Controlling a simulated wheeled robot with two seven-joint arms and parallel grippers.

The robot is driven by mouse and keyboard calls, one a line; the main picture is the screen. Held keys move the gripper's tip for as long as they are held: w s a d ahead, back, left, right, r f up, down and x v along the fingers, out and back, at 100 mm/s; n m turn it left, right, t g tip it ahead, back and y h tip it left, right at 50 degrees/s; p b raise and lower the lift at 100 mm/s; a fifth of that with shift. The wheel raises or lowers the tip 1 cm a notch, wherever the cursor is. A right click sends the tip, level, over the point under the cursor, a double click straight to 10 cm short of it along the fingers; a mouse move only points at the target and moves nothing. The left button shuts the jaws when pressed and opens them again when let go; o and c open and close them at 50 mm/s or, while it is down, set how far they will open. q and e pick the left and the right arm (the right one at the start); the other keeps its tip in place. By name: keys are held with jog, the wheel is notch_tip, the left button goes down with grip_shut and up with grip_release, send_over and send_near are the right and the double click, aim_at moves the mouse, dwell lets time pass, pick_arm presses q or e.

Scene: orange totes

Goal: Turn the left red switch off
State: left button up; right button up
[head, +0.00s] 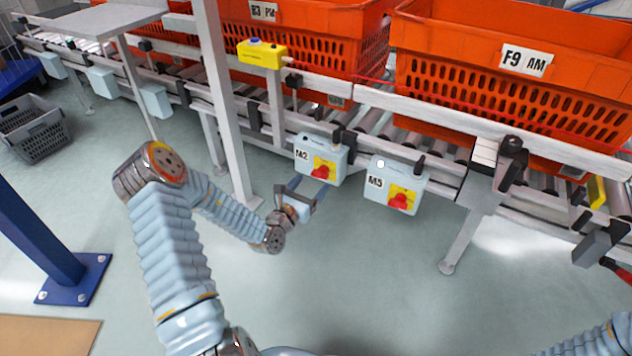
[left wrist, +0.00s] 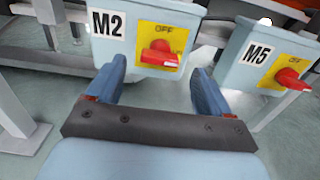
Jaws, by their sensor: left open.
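The left red switch (head: 321,171) is a red knob on a yellow plate on the grey box M2 (head: 308,158). In the left wrist view, the same knob (left wrist: 159,54) sits below the word OFF, its bar lying roughly sideways. My left gripper (head: 308,185) is open in front of box M2. In the left wrist view, the gripper (left wrist: 160,72) has its blue fingers on either side of the knob, with gaps to it. Contact is not visible. A second red switch (head: 398,201) is on box M5 (head: 378,183) to the right.
Both boxes hang from the rail of a roller conveyor (head: 440,115) carrying orange totes (head: 480,85). A grey post (head: 225,110) stands left of box M2. A conveyor leg (head: 462,235) is right of M5. The floor in front is clear.

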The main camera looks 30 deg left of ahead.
aim_at(318, 177)
pick_arm(q)
jog(key=shift+w, duration=1.75)
jog(key=shift+c, duration=0.2)
